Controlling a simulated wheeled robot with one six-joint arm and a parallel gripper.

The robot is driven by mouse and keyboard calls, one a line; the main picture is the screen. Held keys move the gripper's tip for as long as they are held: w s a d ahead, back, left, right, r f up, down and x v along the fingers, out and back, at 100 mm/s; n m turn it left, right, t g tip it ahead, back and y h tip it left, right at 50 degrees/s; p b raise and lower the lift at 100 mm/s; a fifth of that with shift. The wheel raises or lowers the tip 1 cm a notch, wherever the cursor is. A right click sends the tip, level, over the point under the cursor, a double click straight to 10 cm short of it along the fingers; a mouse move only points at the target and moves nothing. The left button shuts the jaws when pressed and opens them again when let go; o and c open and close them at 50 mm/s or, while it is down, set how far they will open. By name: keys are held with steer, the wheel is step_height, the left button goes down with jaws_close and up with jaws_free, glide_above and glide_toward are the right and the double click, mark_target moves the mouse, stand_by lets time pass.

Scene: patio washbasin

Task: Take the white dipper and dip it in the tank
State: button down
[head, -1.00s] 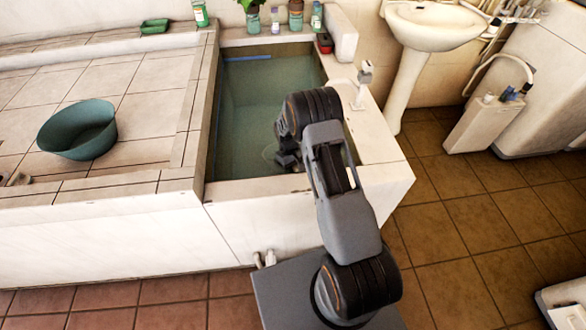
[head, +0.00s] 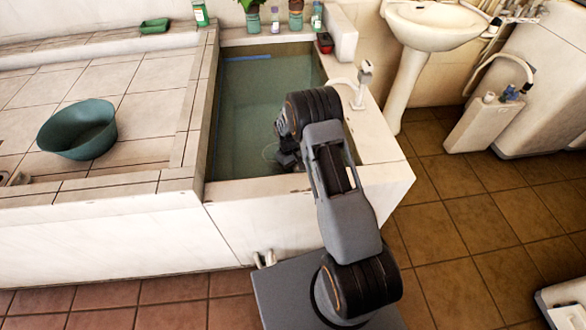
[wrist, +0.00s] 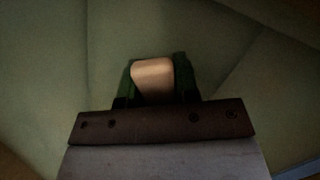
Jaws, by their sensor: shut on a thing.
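The tank (head: 208,120) is a pale-walled basin full of greenish water. My gripper (head: 286,152) reaches down inside the tank's near right part, low at the water. In the wrist view my gripper (wrist: 156,75) is shut on a pale, tan-lit block, which looks like the handle end of the white dipper (wrist: 153,80). The rest of the dipper is hidden there. In the head view only a faint pale curved outline shows in the water just left of my gripper; I cannot tell the dipper's bowl clearly.
A white tap (head: 364,72) stands on the tank's right ledge. Bottles and a plant (head: 252,18) stand along the back ledge. A green tub (head: 78,135) sits on the tiled platform at left. A pedestal sink (head: 430,35) stands at the back right. The tank's left part is open water.

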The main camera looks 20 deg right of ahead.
steer(key=shift+r, duration=0.1)
steer(key=shift+r+t+p, duration=0.4)
steer(key=shift+r+p, duration=0.45)
steer(key=shift+r, duration=0.7)
steer(key=shift+r+p, duration=1.5)
steer(key=shift+r, duration=0.9)
steer(key=shift+r+p, duration=0.35)
steer(key=shift+r, duration=0.2)
step_height(320, 180, up, 21)
steer(key=t+p, duration=0.1)
steer(key=p, duration=1)
steer(key=shift+t+y, duration=0.4)
